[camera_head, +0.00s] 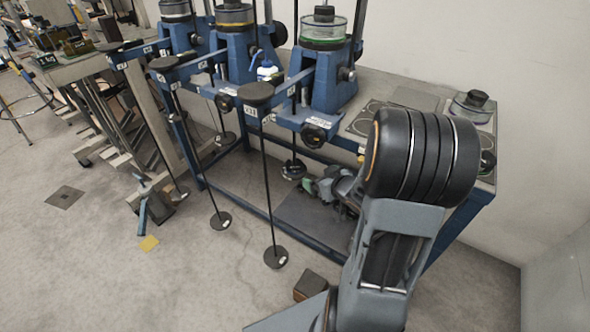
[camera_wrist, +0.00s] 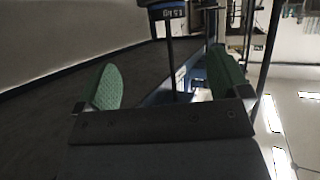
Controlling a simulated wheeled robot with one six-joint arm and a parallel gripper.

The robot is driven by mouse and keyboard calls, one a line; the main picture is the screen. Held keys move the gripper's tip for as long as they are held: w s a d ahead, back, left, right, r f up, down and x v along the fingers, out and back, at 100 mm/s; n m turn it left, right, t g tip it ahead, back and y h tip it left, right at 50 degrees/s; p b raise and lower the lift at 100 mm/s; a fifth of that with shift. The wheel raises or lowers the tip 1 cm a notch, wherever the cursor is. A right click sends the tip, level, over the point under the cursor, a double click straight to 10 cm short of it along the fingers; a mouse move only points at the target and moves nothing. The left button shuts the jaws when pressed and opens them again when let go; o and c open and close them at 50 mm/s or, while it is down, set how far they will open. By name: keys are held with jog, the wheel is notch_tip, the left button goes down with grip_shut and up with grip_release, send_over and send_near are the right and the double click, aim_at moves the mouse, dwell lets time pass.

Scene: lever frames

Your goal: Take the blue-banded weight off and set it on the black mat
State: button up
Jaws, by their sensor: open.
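My gripper (camera_head: 319,186) is low beside the blue lever frames in the head view, partly hidden by my own arm. Its green-padded fingers stand apart in the wrist view (camera_wrist: 168,82), with nothing held between them. A dark disc-shaped weight (camera_wrist: 166,12) with a pale label and a bluish edge shows at the top of the wrist view, with a thin rod running down from it, beyond the fingertips. In the head view a dark labelled disc (camera_head: 293,171) hangs just left of my gripper. I cannot tell its band colour. A dark flat panel, possibly the black mat (camera_head: 308,222), lies below.
Several black rods with disc feet hang from the levers, including one disc (camera_head: 276,257) in front. A blue bench frame (camera_head: 265,213) runs alongside. A clear-sided weight (camera_head: 471,104) stands on the bench top at right. A brown block (camera_head: 311,284) lies on the floor. Open floor is at left.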

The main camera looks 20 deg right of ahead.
jog(key=b, duration=0.2)
send_near(295, 163)
notch_tip(295, 163, down, 2)
jog(key=w, duration=0.2)
jog(key=shift+t+y, duration=0.4)
jog(key=shift+b+x, duration=0.85)
jog(key=shift+x, duration=2.75)
jog(key=shift+f, duration=0.1)
jog(key=c, duration=1.1)
jog(key=shift+r, duration=0.3)
jog(key=shift+c, duration=0.2)
